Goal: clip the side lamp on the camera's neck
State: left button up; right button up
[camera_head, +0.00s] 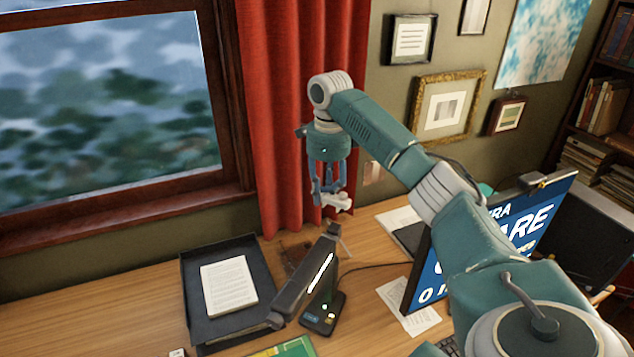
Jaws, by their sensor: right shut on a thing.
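The document camera stands on the desk. Its dark slanting upper part (305,278) has a bright strip along it, and its small black base (323,315) shows lit spots. My right gripper (332,190) points down above and behind the camera's upper end. It is shut on a small whitish piece, apparently the side lamp (338,202), held in the air with the red curtain behind. The lamp looks apart from the camera. I cannot make out its clip, and the neck is hard to tell from the rest of the camera. My left gripper is not in view.
A black tray (192,303) holding a paper stack (228,285) stands left of the camera. A monitor (505,240) is at the right, partly behind my right arm. A loose sheet (408,308) and a cable (375,266) lie right of the camera. The desk's far left is clear.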

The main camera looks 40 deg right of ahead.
aim_at(331, 204)
jog(key=shift+s+r, duration=0.2)
jog(key=shift+s, duration=0.25)
jog(key=shift+s+r, duration=0.2)
jog(key=shift+s, duration=0.25)
jog(key=shift+s+f, duration=0.1)
jog(key=f, duration=0.2)
jog(key=shift+w+f, duration=0.25)
jog(key=shift+f, duration=0.35)
jog(key=shift+s+f+b, duration=0.1)
jog(key=shift+f+b, duration=0.2)
jog(key=shift+f, duration=0.6)
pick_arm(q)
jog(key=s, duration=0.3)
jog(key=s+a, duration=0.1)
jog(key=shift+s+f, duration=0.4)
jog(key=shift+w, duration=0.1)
